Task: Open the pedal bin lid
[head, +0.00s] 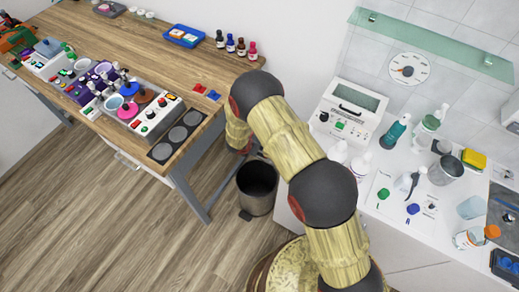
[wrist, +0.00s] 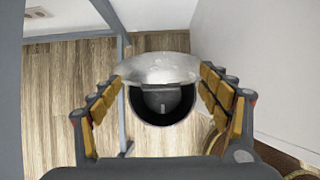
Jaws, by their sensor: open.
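The pedal bin (head: 258,192) is a dark grey cylinder on the floor between the wooden bench and the white counter. Its pedal (head: 245,215) sticks out at the front foot. In the wrist view, the shiny metal lid (wrist: 160,67) looks raised at the far side of the bin's dark opening (wrist: 161,116); a grey shape shows inside. In the head view the top looks dark and open, and the lid is hard to make out. My gripper (wrist: 160,84) is open and empty, its yellow-padded fingers either side of the lid in view. Contact cannot be told.
The wooden bench (head: 150,45) with devices and bottles stands left, its grey leg (head: 187,198) near the bin. The white counter (head: 385,230) with bottles and a white machine (head: 348,110) stands right. Open wooden floor (head: 110,235) lies left of the bin.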

